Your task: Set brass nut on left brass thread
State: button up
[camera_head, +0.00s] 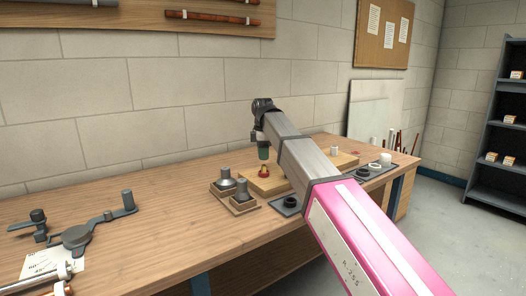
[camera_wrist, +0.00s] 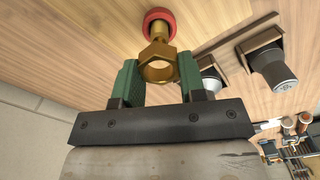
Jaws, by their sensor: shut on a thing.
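The brass nut (camera_wrist: 157,51) is a hexagonal ring held between the green fingers of my gripper (camera_wrist: 158,62) in the wrist view. The left brass thread (camera_wrist: 160,31) shows just beyond the nut, rising from a red collar (camera_wrist: 153,16). Nut and thread overlap in this view; I cannot tell whether they touch. In the head view my gripper (camera_head: 263,153) points down over the wooden board, right above a small brass and red fitting (camera_head: 263,171). The nut is too small to make out there.
Grey metal pieces stand on small wooden blocks (camera_head: 234,203) in front of the board (camera_head: 262,185). Dark square plates with rings (camera_head: 290,204) lie to the right. A dark metal tool (camera_head: 76,237) lies at left. The middle-left tabletop (camera_head: 160,225) is clear.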

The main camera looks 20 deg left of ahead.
jog(key=shift+f, duration=2.05)
jog(key=m, duration=0.5)
jog(key=shift+f+m, duration=0.15)
jog(key=shift+m, duration=0.15)
jog(key=o, duration=1.6)
jog(key=shift+r, duration=2.5)
